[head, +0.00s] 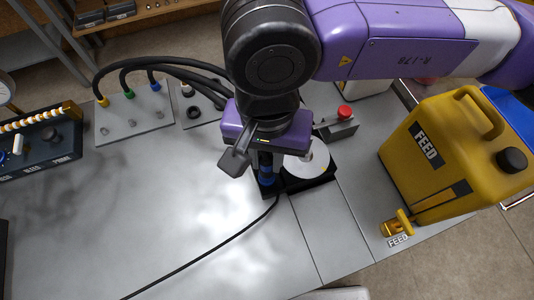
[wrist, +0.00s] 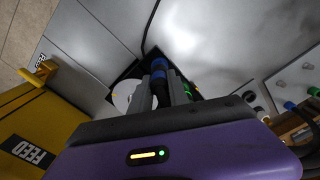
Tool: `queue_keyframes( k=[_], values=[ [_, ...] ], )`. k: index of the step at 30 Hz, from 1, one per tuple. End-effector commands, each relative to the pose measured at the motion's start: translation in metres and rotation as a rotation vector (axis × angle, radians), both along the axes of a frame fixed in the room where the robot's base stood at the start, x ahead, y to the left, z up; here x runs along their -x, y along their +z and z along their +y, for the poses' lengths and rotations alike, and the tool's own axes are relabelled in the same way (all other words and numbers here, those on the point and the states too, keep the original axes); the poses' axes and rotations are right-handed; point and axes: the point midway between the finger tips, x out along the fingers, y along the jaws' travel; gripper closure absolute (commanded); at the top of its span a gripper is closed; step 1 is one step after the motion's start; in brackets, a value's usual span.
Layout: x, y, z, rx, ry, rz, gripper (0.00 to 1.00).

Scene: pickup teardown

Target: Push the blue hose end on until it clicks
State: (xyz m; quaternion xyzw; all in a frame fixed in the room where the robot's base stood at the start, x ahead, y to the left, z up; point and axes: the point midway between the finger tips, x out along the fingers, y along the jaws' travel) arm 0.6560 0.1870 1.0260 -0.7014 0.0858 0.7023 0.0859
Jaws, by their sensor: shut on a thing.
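My gripper (head: 265,163) points down over the table and is shut on a dark cylindrical part with blue bands, the blue hose end (head: 267,182). In the wrist view the blue hose end (wrist: 160,65) sits between the two fingers of my gripper (wrist: 161,84). It is at or just above a black tray (head: 310,185); I cannot tell whether it is seated on anything, and its lower end is hidden. A black hose (head: 225,240) runs from there across the table to the front.
A white disc (head: 308,163) lies in the tray, right of my gripper. A red-button box (head: 340,123) stands behind. A plate (head: 130,118) holds hoses with yellow, green and blue collars. A yellow FEED jug (head: 440,150) stands right.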

Motion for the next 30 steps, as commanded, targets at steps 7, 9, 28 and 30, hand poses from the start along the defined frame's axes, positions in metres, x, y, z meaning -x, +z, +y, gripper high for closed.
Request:
queue_keyframes(
  k=[7, 9, 28, 30],
  values=[
    [0.0003, -0.0007, 0.0000, 0.000, 0.000, 0.001, 1.00],
    [0.0003, -0.0008, 0.0000, 0.001, 0.000, 0.001, 1.00],
    [-0.0001, 0.0012, -0.0001, 0.000, 0.000, 0.000, 0.54],
    [-0.0004, 0.0061, -0.0001, 0.000, 0.000, 0.000, 0.54]
  ],
)
